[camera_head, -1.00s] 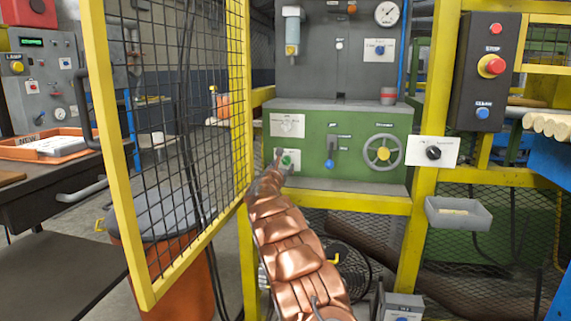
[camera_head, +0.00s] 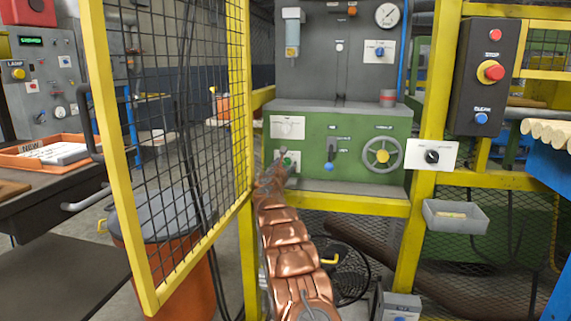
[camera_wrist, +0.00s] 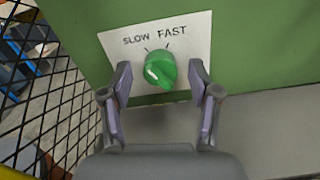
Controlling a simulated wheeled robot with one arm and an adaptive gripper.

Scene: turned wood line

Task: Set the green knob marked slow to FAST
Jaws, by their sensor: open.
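The green knob (camera_wrist: 160,69) sits on a white plate (camera_wrist: 195,32) printed SLOW and FAST, on the green machine front. My gripper (camera_wrist: 160,78) is open, with one finger on each side of the knob and visible gaps between. In the head view the knob (camera_head: 288,161) is small and partly hidden by my gripper (camera_head: 280,160).
A yellow mesh gate (camera_head: 170,130) stands open just left of my arm. A blue-tipped lever (camera_head: 330,158) and a handwheel (camera_head: 382,154) are to the knob's right. A grey ledge (camera_wrist: 270,125) lies below the plate.

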